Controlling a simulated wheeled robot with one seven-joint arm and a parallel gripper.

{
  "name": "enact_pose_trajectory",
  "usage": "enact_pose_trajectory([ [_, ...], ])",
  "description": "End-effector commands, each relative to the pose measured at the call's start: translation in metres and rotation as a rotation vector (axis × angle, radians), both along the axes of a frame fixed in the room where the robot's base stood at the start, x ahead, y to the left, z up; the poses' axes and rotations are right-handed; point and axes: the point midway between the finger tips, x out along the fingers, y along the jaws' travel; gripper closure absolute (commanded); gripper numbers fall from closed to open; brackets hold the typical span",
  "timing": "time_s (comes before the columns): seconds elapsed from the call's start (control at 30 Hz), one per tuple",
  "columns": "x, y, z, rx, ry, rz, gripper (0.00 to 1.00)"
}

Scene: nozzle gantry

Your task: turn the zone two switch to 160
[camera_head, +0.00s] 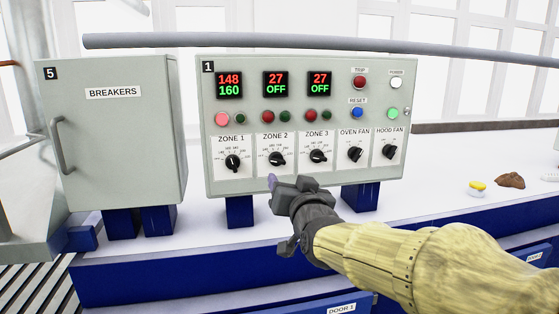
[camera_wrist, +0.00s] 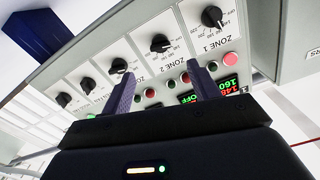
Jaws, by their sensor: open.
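The zone two switch (camera_head: 277,159) is a black rotary knob on a white labelled plate, second from the left in the control panel's bottom row. Its display (camera_head: 276,84) reads 27 over OFF. The knob also shows in the wrist view (camera_wrist: 160,43), ahead of and between my two fingers. My gripper (camera_head: 273,182) is below and in front of the knob in the head view. In the wrist view its jaws (camera_wrist: 162,72) are apart with nothing between them, and no contact with the knob shows. The knob's exact setting is too small to read.
The zone one knob (camera_head: 232,162) is left of zone two; its display (camera_head: 229,85) reads 148 over 160. The zone three knob (camera_head: 318,156) is close on the right. A grey breakers box (camera_head: 120,140) stands left. A grey rail (camera_head: 300,45) crosses above the panel.

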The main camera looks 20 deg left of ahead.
Motion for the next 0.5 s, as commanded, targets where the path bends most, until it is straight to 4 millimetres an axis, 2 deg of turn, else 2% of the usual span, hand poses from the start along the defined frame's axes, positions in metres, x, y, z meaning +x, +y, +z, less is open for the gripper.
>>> enact_pose_trajectory([
  [0.5, 0.063, 0.038, 0.003, -0.001, 0.001, -0.001, 0.39],
])
